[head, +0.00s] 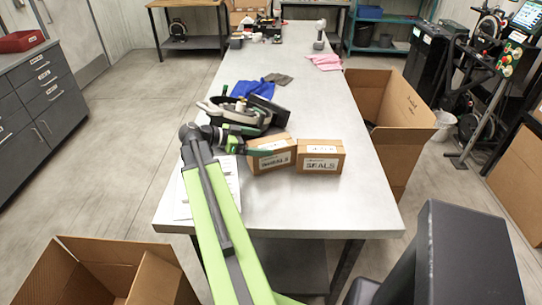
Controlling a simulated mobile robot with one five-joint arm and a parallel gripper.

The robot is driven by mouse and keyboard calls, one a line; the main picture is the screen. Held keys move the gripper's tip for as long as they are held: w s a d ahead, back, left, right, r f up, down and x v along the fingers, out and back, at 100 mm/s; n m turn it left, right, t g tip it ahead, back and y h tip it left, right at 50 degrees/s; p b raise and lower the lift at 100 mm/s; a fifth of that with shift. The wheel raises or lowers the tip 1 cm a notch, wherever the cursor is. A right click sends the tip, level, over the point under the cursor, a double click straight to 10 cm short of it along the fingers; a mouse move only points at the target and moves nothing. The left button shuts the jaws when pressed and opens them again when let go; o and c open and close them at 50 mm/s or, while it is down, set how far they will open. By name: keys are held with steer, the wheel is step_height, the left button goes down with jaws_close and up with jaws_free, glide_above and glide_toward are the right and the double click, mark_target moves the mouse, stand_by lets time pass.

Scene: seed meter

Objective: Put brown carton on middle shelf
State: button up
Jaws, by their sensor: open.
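Two brown cartons stand side by side on the long grey table (290,212). The left carton (285,163) has a white label that I cannot read fully. The right carton (320,158) has a label reading SEALS. My gripper (258,148) is open at the top left of the left carton, partly in front of it; I cannot tell if it touches. A teal shelf unit (345,32) stands at the back right, with bins on it. I cannot tell which level is the middle shelf.
A blue cloth (252,88) and pink cloth (325,62) lie farther back. Open cardboard boxes stand at the right (405,110) and front left (100,265). The floor at left is clear.

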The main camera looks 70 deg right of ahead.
mark_target(273, 143)
steer(key=b+x, duration=0.1)
steer(key=x, duration=0.3)
steer(key=shift+s+f+b, duration=0.15)
steer(key=shift+s+b, duration=0.05)
steer(key=shift+b, duration=0.15)
steer(key=shift+s+d, duration=0.25)
steer(key=c, duration=2.1)
